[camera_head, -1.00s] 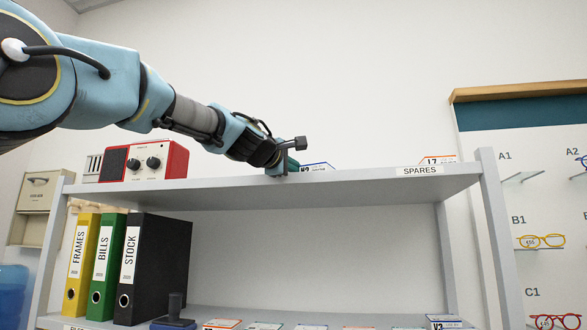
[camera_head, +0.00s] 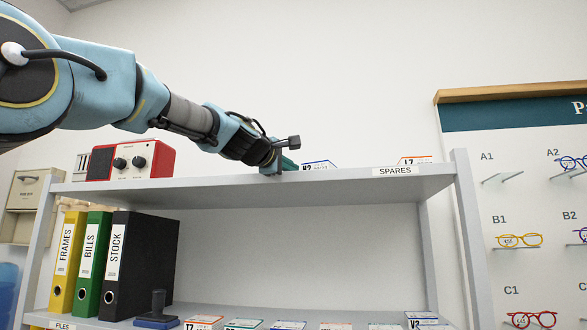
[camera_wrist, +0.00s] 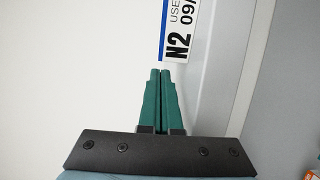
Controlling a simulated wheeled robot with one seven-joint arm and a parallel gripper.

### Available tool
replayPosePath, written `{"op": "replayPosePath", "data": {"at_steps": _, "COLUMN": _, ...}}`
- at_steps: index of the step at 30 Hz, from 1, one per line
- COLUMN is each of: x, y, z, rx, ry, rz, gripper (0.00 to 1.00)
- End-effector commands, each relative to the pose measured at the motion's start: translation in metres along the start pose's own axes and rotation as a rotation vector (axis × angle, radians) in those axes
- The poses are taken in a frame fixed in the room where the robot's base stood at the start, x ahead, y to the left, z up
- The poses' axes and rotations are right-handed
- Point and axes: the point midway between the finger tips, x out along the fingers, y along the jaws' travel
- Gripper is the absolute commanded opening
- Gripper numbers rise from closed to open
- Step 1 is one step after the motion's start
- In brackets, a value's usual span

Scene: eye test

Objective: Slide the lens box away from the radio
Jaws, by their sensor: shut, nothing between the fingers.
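The lens box (camera_head: 319,165), white with a blue edge, lies on the top shelf, mostly hidden by the shelf's front edge. In the wrist view the box (camera_wrist: 180,32) reads "N2". The red radio (camera_head: 131,160) with two black knobs stands on the same shelf, well to the left. My gripper (camera_head: 292,165) is between them, close by the box's left side. In the wrist view its green fingers (camera_wrist: 160,72) are together and empty, tips right at the box's near end; I cannot tell whether they touch it.
Another box (camera_head: 414,160) with an orange edge lies farther right on the top shelf (camera_head: 240,187), behind the SPARES label. Bare shelf lies between the two boxes. A shelf upright (camera_head: 470,235) closes the right end. Binders (camera_head: 140,265) stand on the shelf below.

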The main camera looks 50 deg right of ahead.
Motion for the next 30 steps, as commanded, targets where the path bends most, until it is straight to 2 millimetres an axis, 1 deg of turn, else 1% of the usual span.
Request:
{"op": "replayPosePath", "data": {"at_steps": 4, "x": -0.004, "y": 0.000, "z": -0.018, "rx": -0.001, "ry": 0.000, "rz": 0.000, "gripper": 0.00}}
{"op": "replayPosePath", "data": {"at_steps": 6, "x": -0.016, "y": -0.003, "z": -0.023, "rx": -0.001, "ry": -0.001, "rz": 0.002, "gripper": 0.00}}
{"op": "replayPosePath", "data": {"at_steps": 10, "x": -0.032, "y": -0.004, "z": -0.016, "rx": 0.003, "ry": 0.000, "rz": 0.001, "gripper": 0.00}}
{"op": "replayPosePath", "data": {"at_steps": 13, "x": -0.049, "y": -0.004, "z": -0.021, "rx": 0.001, "ry": 0.003, "rz": 0.003, "gripper": 0.00}}
{"op": "replayPosePath", "data": {"at_steps": 18, "x": -0.078, "y": -0.004, "z": -0.019, "rx": 0.003, "ry": 0.002, "rz": 0.003, "gripper": 0.00}}
{"op": "replayPosePath", "data": {"at_steps": 21, "x": -0.092, "y": -0.003, "z": -0.019, "rx": 0.001, "ry": 0.001, "rz": 0.003, "gripper": 0.00}}
{"op": "replayPosePath", "data": {"at_steps": 25, "x": -0.102, "y": -0.002, "z": -0.019, "rx": 0.001, "ry": 0.000, "rz": 0.001, "gripper": 0.00}}
{"op": "replayPosePath", "data": {"at_steps": 30, "x": -0.106, "y": 0.000, "z": -0.019, "rx": 0.000, "ry": -0.001, "rz": 0.001, "gripper": 0.00}}
